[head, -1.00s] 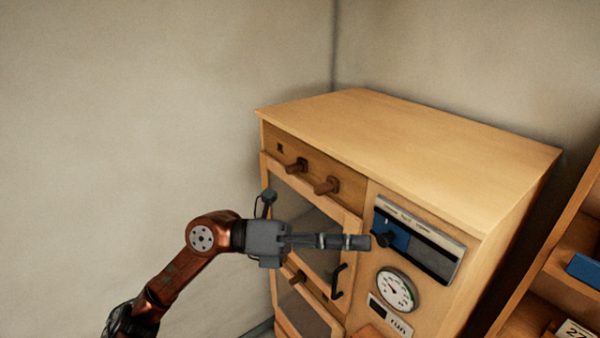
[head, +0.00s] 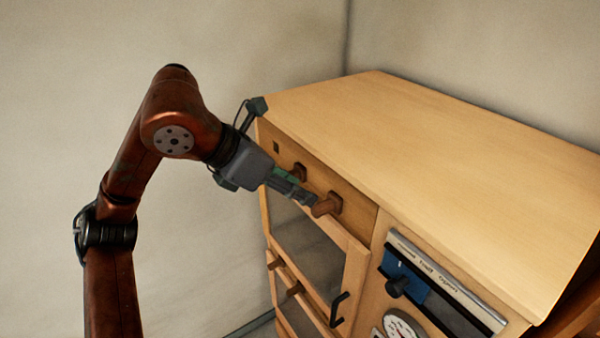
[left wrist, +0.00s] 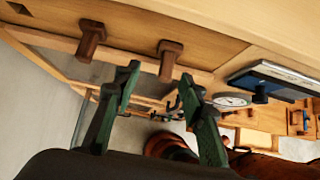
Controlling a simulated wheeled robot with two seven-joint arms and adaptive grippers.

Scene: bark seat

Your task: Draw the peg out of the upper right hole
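The cabinet's upper strip holds two brown wooden pegs with wider heads. The right one (head: 327,205) also shows in the left wrist view (left wrist: 168,60); the other (head: 299,172) is left of it (left wrist: 90,38). Both stick out of the front. My left gripper (head: 300,194) is in front of the strip, its fingertips close to the right peg's head in the head view. In the left wrist view its fingers (left wrist: 160,76) are spread and empty, with the right peg ahead between their lines. Contact cannot be told. My right gripper is out of view.
An empty square hole (head: 276,147) is left of the pegs. Below are a glass door with a black handle (head: 338,309) and lower pegs (head: 294,289). A blue slider panel (head: 407,284) and dial (head: 402,326) are at right. The cabinet top (head: 430,150) is bare.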

